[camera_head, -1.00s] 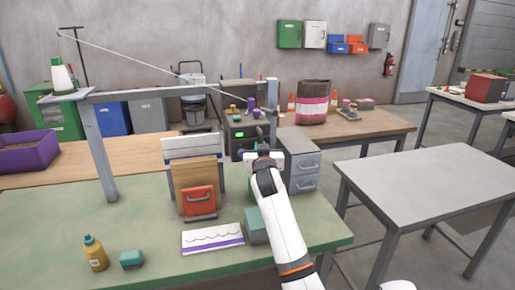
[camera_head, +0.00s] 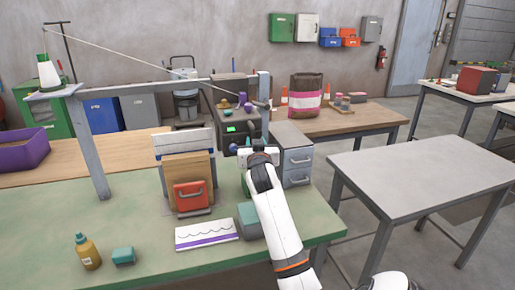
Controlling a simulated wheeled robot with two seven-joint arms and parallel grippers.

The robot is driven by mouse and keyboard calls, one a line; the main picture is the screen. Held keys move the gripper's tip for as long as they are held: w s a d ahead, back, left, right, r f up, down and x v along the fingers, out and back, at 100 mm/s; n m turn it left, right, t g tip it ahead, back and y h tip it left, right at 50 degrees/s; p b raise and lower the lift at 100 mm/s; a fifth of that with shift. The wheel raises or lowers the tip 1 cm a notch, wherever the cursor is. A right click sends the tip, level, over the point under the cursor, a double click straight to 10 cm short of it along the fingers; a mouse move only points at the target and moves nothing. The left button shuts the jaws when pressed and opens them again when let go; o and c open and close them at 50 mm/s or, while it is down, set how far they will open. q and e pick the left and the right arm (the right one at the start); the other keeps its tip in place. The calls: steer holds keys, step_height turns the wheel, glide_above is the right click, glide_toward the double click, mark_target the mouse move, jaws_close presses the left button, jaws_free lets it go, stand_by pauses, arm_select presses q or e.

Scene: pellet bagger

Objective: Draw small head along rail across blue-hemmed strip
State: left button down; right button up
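A grey rail (camera_head: 160,89) runs above the green bench on upright posts. A pale thread (camera_head: 130,53) slopes down from the stand at left to the rail's right end, near a small dark piece (camera_head: 262,104), which may be the small head. A white panel with a blue edge (camera_head: 184,139) stands upright under the rail, behind a brown board; it may be the blue-hemmed strip. My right gripper (camera_head: 258,150) is in front of the dark machine, below the rail's right end. Its fingers are too small and hidden to judge. My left gripper is out of view.
A red handled block (camera_head: 190,196), a white card with a purple band (camera_head: 207,235), a teal block (camera_head: 250,221) and a yellow bottle (camera_head: 88,252) are on the green bench (camera_head: 135,210). A grey drawer unit (camera_head: 298,168) stands right of my gripper. The right grey table (camera_head: 410,170) is bare.

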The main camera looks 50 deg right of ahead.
steer(key=b+v, duration=0.1)
steer(key=v, duration=1)
steer(key=shift+s, duration=0.15)
steer(key=shift+a+r, duration=0.1)
